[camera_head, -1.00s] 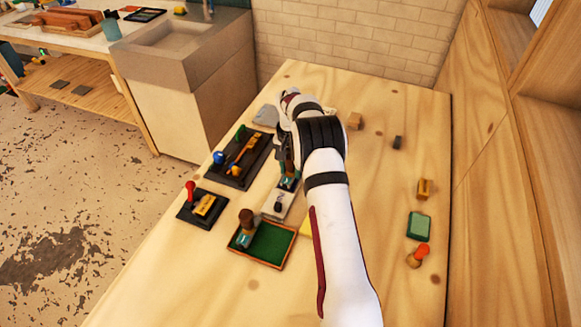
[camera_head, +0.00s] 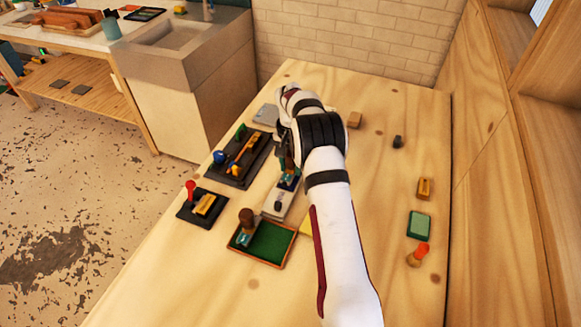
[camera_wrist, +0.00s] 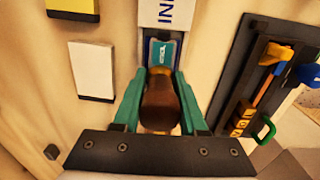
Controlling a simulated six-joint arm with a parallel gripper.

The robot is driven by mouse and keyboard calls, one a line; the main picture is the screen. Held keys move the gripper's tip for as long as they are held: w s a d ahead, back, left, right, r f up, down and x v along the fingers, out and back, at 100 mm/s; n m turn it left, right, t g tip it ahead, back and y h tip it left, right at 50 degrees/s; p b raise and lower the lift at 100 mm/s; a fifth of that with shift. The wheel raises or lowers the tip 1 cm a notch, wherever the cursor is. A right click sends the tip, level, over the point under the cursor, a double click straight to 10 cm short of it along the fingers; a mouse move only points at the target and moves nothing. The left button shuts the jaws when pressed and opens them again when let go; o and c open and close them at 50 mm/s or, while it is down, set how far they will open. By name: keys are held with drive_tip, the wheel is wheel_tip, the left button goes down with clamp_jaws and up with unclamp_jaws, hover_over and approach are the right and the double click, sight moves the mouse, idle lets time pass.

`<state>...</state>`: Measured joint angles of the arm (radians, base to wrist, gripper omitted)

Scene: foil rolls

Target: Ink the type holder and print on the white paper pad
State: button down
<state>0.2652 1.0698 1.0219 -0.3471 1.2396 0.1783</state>
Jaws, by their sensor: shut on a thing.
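My gripper (camera_wrist: 160,80) has its green fingers shut on the brown handle of the type holder (camera_wrist: 160,104). The holder's teal base (camera_wrist: 162,54) is over the near end of the ink pad, by the lid marked "INK" (camera_wrist: 168,12). Whether it touches the pad is unclear. In the head view the ink pad's pale lid (camera_head: 277,206) shows beneath my gripper (camera_head: 288,165). A white paper pad (camera_wrist: 92,72) lies left of the holder in the wrist view, bare on the part I see; my arm hides it in the head view.
A black tray (camera_head: 228,175) with tools and a blue knob is left of the ink pad. A green-lined tray (camera_head: 270,243) has another brown-handled holder (camera_head: 246,222) at its corner. A stamp stand (camera_head: 203,208) is front left. Small blocks and an orange-handled tool (camera_head: 418,254) lie right.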

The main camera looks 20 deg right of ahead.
drive_tip(key=shift+r, duration=3)
drive_tip(key=s+d+n, duration=0.5)
drive_tip(key=d+n, duration=0.4)
drive_tip(key=shift+d+f, duration=0.1)
drive_tip(key=shift+f, duration=2.75)
drive_tip(key=shift+f, duration=0.6)
